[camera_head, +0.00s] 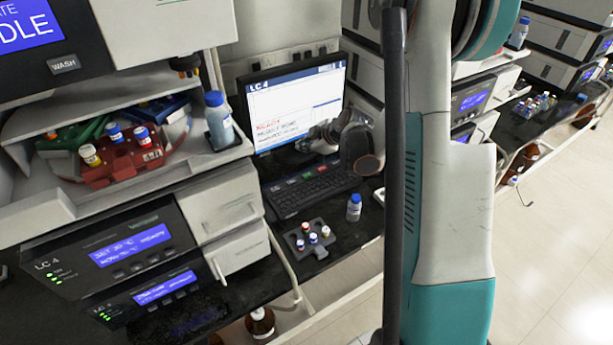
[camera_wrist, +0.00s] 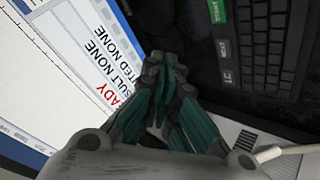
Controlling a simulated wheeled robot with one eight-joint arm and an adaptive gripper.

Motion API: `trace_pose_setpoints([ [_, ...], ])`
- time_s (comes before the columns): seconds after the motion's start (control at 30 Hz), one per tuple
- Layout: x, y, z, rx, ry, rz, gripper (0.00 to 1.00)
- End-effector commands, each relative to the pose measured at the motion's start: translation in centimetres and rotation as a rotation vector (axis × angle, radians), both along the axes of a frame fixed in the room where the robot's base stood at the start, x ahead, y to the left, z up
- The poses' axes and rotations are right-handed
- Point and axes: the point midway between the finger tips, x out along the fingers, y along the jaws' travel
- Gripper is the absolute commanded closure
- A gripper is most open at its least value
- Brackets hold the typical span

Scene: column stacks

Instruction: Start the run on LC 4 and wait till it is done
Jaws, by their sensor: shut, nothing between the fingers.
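The LC 4 stack (camera_head: 135,245) stands at the left in the head view, with lit blue displays and green lights. Its monitor (camera_head: 275,95) is headed "LC 4". In the wrist view the monitor (camera_wrist: 60,60) shows a red word ending in "ADY", then "RESULT NONE" and a partly cut line ending in "NONE". The keyboard (camera_head: 310,190) lies before the monitor. Its green key (camera_wrist: 217,12) shows in the wrist view, lettering partly cut. My gripper (camera_head: 322,137) is shut and empty in front of the monitor; its fingertips (camera_wrist: 160,65) hang beside the keyboard. I see no contact.
A small vial rack (camera_head: 309,240) and a blue-capped bottle (camera_head: 354,208) stand on the bench near the keyboard. An open sampler tray holds a red vial rack (camera_head: 120,160). Another bottle (camera_head: 217,120) stands beside it. More stacks line the right; the floor (camera_head: 560,240) is clear.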

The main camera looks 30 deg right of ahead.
Motion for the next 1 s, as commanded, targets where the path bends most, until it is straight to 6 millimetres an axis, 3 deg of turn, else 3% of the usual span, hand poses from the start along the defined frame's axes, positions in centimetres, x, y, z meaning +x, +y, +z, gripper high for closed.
trace_pose_setpoints([
  [0.47, 0.0, 0.0, -0.9, 0.000, 0.001, -0.001, 1.00],
  [1.0, 0.0, 0.0, -7.6, 0.000, 0.000, -0.002, 1.00],
])
